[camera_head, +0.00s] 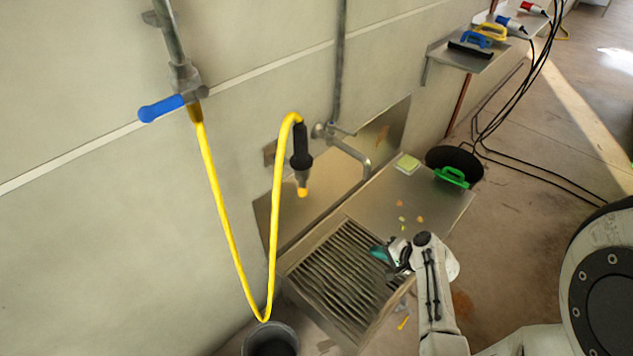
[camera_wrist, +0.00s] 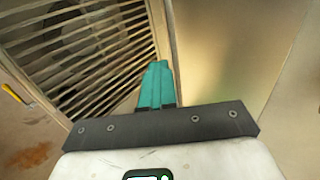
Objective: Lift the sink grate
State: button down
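The sink grate (camera_head: 343,281), a panel of parallel metal slats, lies over the sink at the left end of a steel counter. In the wrist view the grate (camera_wrist: 85,50) fills the upper left, with dark gaps between its slats. My gripper (camera_head: 379,253) is over the grate's right side, by the bare counter. In the wrist view its teal fingers (camera_wrist: 158,84) are side by side with no clear gap, tips beside the grate's right edge. I see nothing held between them. Whether the tips touch the grate cannot be told.
The steel counter (camera_head: 430,207) holds a yellow-green sponge (camera_head: 407,163) and small scraps. A faucet (camera_head: 352,153) and a yellow hose (camera_head: 228,255) hang by the wall. A dark bucket (camera_head: 270,340) stands left of the sink. A black pan-like disc (camera_head: 455,157) is at the far end.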

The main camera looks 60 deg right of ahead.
jog(key=w+d+r, duration=0.2)
jog(key=w+r, duration=0.1)
jog(key=w, duration=0.5)
jog(key=w+d+r+p, duration=0.1)
jog(key=w+d+r, duration=0.1)
jog(key=w, duration=0.6)
jog(key=w+d+r, duration=0.2)
jog(key=w+r, duration=0.3)
jog(key=w, duration=0.4)
jog(key=shift+p, duration=0.35)
dwell(0.6)
jog(key=c, duration=1.9)
grip_release()
jog(key=shift+r, duration=0.1)
jog(key=o, duration=0.9)
jog(key=shift+s, duration=0.1)
